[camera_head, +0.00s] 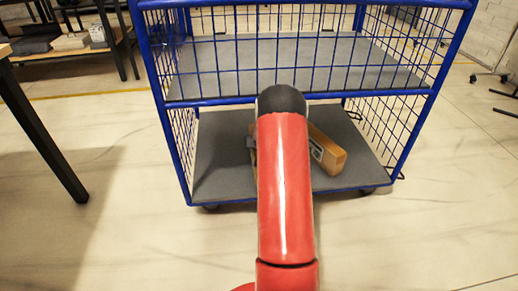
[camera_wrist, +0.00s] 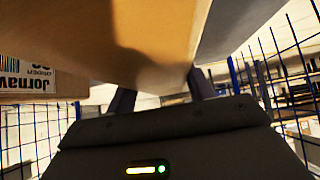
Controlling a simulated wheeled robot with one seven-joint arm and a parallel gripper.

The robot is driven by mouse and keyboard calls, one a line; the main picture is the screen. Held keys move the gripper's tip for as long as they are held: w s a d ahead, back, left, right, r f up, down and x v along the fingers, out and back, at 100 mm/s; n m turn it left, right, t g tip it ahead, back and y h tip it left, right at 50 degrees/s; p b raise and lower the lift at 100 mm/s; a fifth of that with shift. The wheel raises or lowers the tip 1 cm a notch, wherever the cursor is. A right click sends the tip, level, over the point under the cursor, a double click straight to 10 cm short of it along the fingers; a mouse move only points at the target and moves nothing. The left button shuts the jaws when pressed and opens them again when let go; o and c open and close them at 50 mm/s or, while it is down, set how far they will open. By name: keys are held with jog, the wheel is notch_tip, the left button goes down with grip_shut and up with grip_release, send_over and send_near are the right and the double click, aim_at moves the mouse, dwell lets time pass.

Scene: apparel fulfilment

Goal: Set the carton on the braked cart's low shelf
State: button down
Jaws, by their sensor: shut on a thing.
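The brown carton (camera_head: 333,158) shows in the head view to the right of my red arm, within the low bay of the blue cart. It sits at an angle over the grey low shelf (camera_head: 222,165); I cannot tell whether it touches it. My arm hides its left part and most of my gripper. In the wrist view the carton (camera_wrist: 95,35) fills the upper part, with a white printed label (camera_wrist: 25,78) upside down at the left. My gripper (camera_wrist: 160,93) is shut on the carton, its dark fingers partly hidden by it.
The cart's grey upper shelf (camera_head: 220,65) and blue front bar (camera_head: 215,102) lie above the low bay. Wire mesh sides (camera_head: 180,140) close it left and right. A dark table leg (camera_head: 45,130) stands to the left. The floor in front is clear.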

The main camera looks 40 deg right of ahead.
jog(key=shift+f, duration=1.15)
jog(key=shift+f+b, duration=0.15)
jog(key=shift+b, duration=0.15)
jog(key=c, duration=0.6)
grip_release()
